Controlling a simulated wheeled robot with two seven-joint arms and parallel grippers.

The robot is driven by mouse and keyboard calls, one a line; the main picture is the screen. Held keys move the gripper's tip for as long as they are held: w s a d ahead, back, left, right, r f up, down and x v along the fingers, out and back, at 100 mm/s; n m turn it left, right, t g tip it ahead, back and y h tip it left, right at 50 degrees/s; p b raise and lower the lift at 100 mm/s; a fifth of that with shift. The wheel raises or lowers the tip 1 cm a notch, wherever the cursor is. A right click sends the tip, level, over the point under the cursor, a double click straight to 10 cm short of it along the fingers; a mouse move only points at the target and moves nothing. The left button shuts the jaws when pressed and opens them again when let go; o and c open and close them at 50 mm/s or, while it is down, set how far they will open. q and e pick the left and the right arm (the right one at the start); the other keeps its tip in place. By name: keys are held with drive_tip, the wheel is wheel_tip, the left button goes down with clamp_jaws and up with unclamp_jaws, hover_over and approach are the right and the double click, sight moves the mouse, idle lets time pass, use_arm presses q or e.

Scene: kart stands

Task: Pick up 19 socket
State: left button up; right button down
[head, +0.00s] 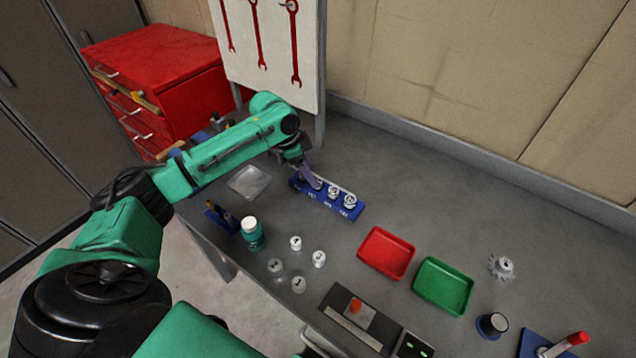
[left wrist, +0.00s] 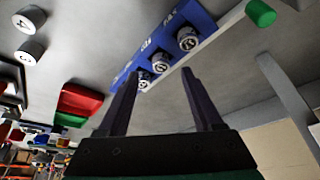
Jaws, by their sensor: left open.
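A blue socket rack (head: 325,199) with white number labels stands on the grey table. Silver sockets stand upright in it, one in the middle (head: 333,191) and one at the right end (head: 349,201). My left gripper (head: 313,180) is at the rack's left end and hides part of it. In the left wrist view the rack (left wrist: 196,16) shows several sockets in a row. My left gripper (left wrist: 160,88) is open there, with the farthest socket (left wrist: 143,79) seen between its fingers. I cannot tell which socket is the 19. My right gripper is out of view.
Several small white and grey pieces (head: 295,243) and a teal bottle (head: 252,237) stand in front of the rack. A red tray (head: 385,253) and a green tray (head: 443,286) lie to the right. A clear dish (head: 249,181) is left of the rack. The table behind the trays is clear.

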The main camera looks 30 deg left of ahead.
use_arm(q)
drive_tip(key=x, duration=0.3)
drive_tip(key=shift+w+f+p, duration=0.2)
drive_tip(key=shift+f+p, duration=0.1)
clamp_jaws()
drive_tip(key=shift+r, duration=0.15)
